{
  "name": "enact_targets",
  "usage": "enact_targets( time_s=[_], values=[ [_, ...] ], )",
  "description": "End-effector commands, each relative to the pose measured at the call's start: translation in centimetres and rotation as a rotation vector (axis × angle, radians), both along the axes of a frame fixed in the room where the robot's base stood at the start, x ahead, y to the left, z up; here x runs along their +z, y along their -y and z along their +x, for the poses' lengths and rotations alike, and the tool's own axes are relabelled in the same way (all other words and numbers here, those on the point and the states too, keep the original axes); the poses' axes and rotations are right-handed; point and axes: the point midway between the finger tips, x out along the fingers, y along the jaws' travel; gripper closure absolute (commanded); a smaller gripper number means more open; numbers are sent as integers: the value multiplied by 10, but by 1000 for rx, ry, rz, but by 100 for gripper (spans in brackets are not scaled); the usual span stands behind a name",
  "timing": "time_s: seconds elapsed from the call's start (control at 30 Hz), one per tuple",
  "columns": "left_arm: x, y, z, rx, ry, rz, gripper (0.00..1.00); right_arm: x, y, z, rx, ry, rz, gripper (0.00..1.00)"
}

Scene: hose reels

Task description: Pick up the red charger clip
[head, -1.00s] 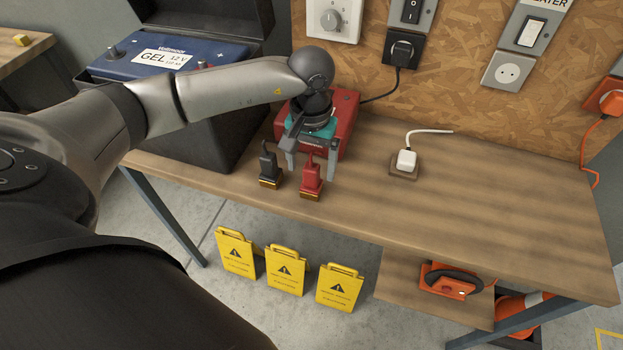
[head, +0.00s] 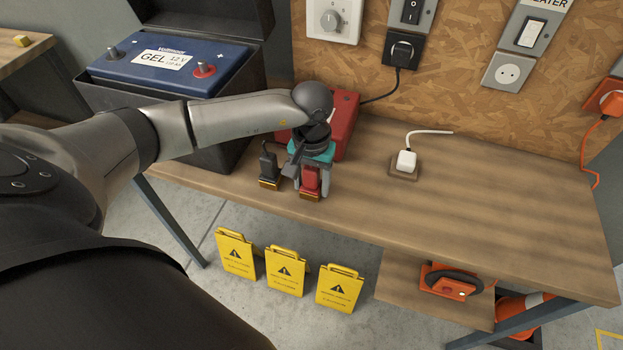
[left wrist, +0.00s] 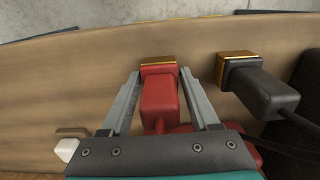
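The red charger clip (head: 310,181) stands near the front edge of the workbench, with its copper-coloured jaw end toward that edge. It also shows in the left wrist view (left wrist: 159,97), between the two fingers. My left gripper (head: 311,190) is lowered around it, one finger on each side. In the left wrist view the fingers of the left gripper (left wrist: 158,76) are apart, with visible gaps beside the clip. The black clip (head: 268,166) stands just to the left, outside the fingers; it also shows in the left wrist view (left wrist: 258,86). My right gripper is not in view.
The red charger box (head: 346,119) is behind the gripper. A blue battery (head: 165,68) sits in a dark case at the left. A white plug (head: 406,160) is on the bench to the right. The bench's right part is clear.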

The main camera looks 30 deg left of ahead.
Motion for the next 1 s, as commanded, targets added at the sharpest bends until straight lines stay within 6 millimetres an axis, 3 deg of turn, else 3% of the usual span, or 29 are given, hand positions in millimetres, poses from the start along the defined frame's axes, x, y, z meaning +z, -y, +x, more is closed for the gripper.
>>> enact_targets(
  time_s=[0.07,0.53,1.0],
  values=[
    [0,0,0,0,0,0,48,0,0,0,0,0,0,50],
    [0,0,0,0,1,0,100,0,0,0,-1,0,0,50],
    [10,-1,1,0,4,1,100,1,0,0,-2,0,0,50]
  ],
)
